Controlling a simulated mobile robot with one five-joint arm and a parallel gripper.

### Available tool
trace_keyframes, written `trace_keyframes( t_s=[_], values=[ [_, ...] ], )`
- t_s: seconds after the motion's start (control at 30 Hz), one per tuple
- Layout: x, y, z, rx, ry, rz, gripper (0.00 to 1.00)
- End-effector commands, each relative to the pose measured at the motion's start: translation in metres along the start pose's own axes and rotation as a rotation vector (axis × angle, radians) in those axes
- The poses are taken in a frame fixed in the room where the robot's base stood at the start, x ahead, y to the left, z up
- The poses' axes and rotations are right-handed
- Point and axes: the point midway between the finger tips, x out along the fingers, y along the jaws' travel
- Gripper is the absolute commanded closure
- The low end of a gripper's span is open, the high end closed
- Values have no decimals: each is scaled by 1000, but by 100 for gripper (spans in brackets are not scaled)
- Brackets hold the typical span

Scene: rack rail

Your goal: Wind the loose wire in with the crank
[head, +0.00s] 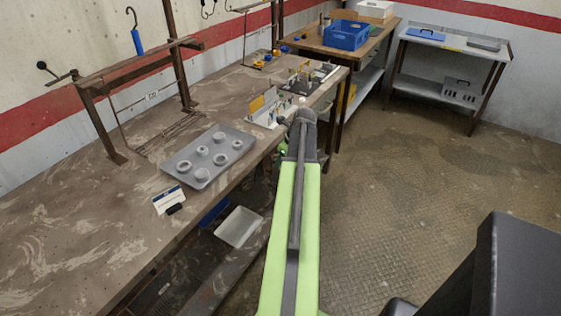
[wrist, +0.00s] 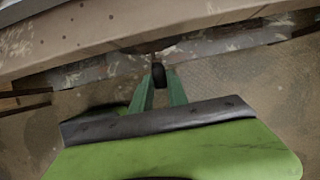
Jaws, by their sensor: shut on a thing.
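In the wrist view my gripper (wrist: 158,88) has its two green fingers closed on a small dark round knob (wrist: 158,75), which looks like the crank's handle. The knob is just in front of a long brown edge, which looks like the bench's front edge. The rest of the crank is hidden or too dark to make out. I cannot pick out the loose wire in either view.
The long bench (head: 100,225) carries a grey tray (head: 205,180) with several rings and a metal frame (head: 95,120). A blue cylinder (head: 137,40) hangs from a hook. A blue crate (head: 346,35) stands on the back table.

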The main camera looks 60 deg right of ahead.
Motion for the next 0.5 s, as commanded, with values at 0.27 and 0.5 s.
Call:
trace_keyframes(
  t_s=[0.27, 0.5],
  values=[
    [0, 14, -1, -53, 0, -123, 100],
    [0, 12, 0, -56, 1, -129, 100]
  ],
)
